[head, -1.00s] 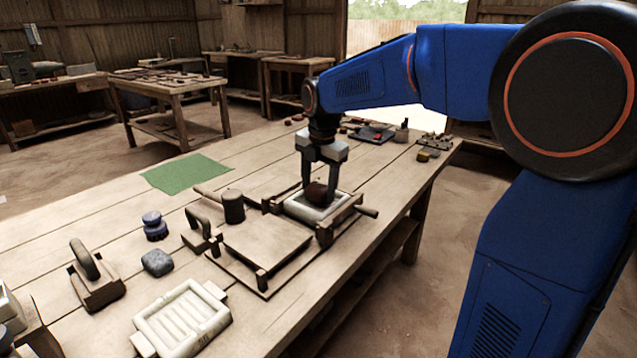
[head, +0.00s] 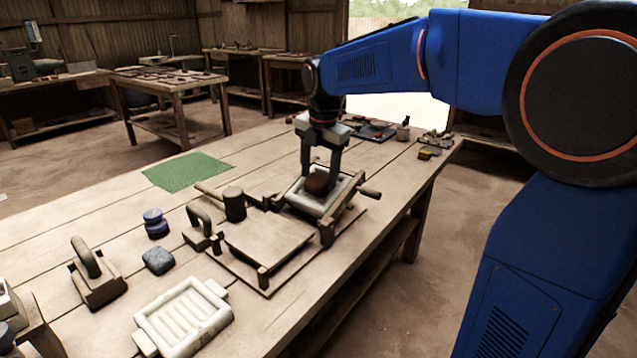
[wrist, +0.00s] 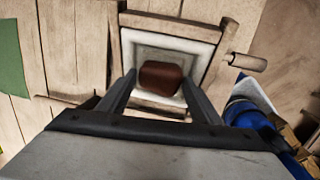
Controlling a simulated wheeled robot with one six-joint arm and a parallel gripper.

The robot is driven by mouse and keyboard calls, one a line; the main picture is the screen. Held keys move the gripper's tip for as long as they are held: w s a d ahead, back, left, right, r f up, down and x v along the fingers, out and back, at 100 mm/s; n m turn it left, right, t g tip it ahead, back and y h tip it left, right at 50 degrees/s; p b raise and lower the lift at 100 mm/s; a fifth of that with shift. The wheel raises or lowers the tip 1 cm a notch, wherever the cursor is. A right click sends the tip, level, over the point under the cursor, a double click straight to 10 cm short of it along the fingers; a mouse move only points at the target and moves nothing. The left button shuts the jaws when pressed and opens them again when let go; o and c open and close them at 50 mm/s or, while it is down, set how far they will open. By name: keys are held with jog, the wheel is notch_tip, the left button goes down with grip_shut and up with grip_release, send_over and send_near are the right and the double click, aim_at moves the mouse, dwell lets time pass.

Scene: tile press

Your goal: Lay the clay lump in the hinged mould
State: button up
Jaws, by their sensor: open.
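The reddish-brown clay lump (head: 317,184) lies in the pale hollow of the hinged mould (head: 333,207). In the wrist view, the lump (wrist: 160,78) shows between my fingers, inside the mould's white rim (wrist: 203,35). My gripper (head: 320,174) is open, pointing down over the mould, with a finger on either side of the lump. I cannot tell whether a finger touches the lump or mould. The lump's underside is hidden.
A flat wooden leaf (head: 265,240) lies beside the mould. A dark cylinder (head: 234,204), a grey block (head: 158,261), a white ribbed tray (head: 183,318) and a handled tool (head: 97,280) stand on the bench. A green mat (head: 187,171) lies at the back left.

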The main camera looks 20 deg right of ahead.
aim_at(323, 192)
notch_tip(323, 192, up, 13)
jog(key=s, duration=0.2)
jog(key=s+d+f+m+t, duration=0.1)
jog(key=s+d+f+m, duration=0.2)
jog(key=s+f+m, duration=0.8)
jog(key=s+d+f+m+t, duration=0.1)
jog(key=s+d+f+m, duration=0.3)
jog(key=s+f+m, duration=0.8)
jog(key=s+m, duration=0.2)
jog(key=s, duration=0.5)
jog(key=shift+s+d+m+t, duration=0.15)
jog(key=shift+s+m+t, duration=0.15)
jog(key=shift+t, duration=0.1)
